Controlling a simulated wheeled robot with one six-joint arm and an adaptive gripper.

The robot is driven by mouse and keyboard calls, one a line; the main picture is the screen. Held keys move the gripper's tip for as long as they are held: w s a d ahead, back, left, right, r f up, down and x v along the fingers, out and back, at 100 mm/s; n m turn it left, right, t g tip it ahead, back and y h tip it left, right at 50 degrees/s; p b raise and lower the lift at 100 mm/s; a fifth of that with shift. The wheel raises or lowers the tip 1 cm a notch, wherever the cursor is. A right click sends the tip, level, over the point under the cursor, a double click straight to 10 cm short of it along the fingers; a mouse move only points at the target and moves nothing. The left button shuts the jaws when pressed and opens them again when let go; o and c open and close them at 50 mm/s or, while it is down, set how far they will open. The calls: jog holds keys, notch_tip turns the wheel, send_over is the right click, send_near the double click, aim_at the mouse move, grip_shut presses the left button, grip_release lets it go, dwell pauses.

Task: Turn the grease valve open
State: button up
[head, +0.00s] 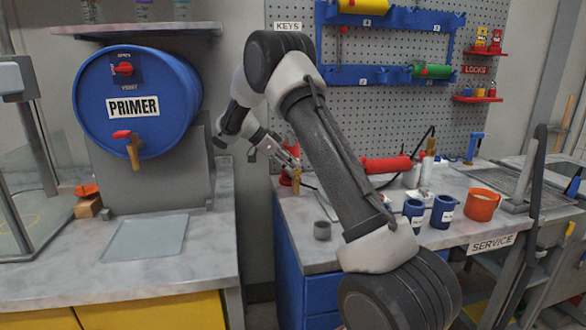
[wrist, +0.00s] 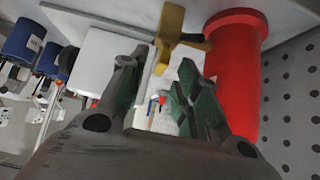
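My gripper (wrist: 163,60) is open in the wrist view, with its two dark green-padded fingers apart. A yellow valve lever (wrist: 172,25), which I take to be the grease valve, is just beyond the fingertips, beside a red cylinder (wrist: 235,75). I see nothing held between the fingers. I cannot tell whether a fingertip touches the lever. In the head view my gripper (head: 290,160) is above the left end of the service bench, close to a small brass-coloured part (head: 296,180). My gripper's fingers are small there, and the valve's details are unclear.
A red horizontal cylinder (head: 385,166) lies on the bench behind my arm. The pegboard (head: 390,110) closes off the back.

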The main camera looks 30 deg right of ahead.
jog(key=shift+x, duration=0.95)
grip_shut()
